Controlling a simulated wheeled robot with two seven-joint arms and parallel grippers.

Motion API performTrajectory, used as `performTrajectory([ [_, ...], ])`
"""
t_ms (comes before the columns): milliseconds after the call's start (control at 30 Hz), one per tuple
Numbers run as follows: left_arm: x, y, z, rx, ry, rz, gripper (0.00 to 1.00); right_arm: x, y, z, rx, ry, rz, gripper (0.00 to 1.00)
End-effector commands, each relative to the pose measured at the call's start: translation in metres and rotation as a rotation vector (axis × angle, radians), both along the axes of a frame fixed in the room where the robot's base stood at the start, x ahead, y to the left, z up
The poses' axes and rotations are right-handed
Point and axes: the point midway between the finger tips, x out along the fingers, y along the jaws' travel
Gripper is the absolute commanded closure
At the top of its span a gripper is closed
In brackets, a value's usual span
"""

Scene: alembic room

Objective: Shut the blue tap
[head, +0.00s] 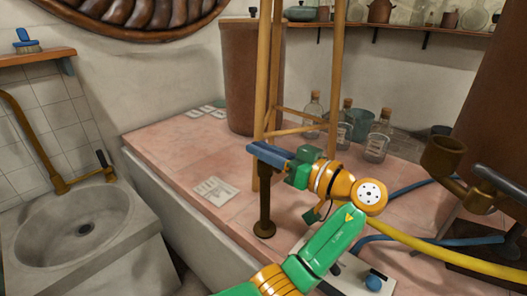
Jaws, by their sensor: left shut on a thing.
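The blue tap shows as a blue lever bar (266,154) on top of a brown upright pipe (264,205) with a round foot on the pink tiled top. My left gripper (288,163) is at the right part of the blue lever and is shut on it. Its green and orange arm comes in from the bottom middle. The arm's wrist hides part of the worktop behind it, and the fingertips are partly hidden. The lever lies roughly level. My right gripper is not in view.
Wooden stool legs (333,75) stand just behind the tap, by a brown bin (239,80). Several glass bottles (378,135) stand behind my wrist. Blue and yellow hoses (440,255) and a brass pipe (443,158) are at right. A stone sink (82,226) is at left.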

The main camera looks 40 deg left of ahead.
Motion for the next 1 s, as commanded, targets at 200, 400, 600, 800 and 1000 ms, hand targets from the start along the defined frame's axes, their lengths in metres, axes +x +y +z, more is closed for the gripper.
performTrajectory([
  [200, -0.001, 0.0, -0.001, -0.001, 0.002, 0.002, 0.57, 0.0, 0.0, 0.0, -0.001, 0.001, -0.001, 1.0],
  [400, 0.0, 0.0, 0.0, -0.001, 0.001, 0.001, 0.47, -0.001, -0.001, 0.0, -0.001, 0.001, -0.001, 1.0],
  [600, 0.0, -0.009, -0.001, -0.001, 0.003, -0.002, 0.47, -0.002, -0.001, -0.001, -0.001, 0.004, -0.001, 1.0],
  [800, -0.003, -0.052, 0.0, 0.0, 0.002, -0.002, 0.47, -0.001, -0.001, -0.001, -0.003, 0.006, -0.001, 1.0],
  [1000, -0.005, -0.071, 0.0, -0.001, 0.001, 0.0, 0.47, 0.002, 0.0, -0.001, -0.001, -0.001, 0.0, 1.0],
])
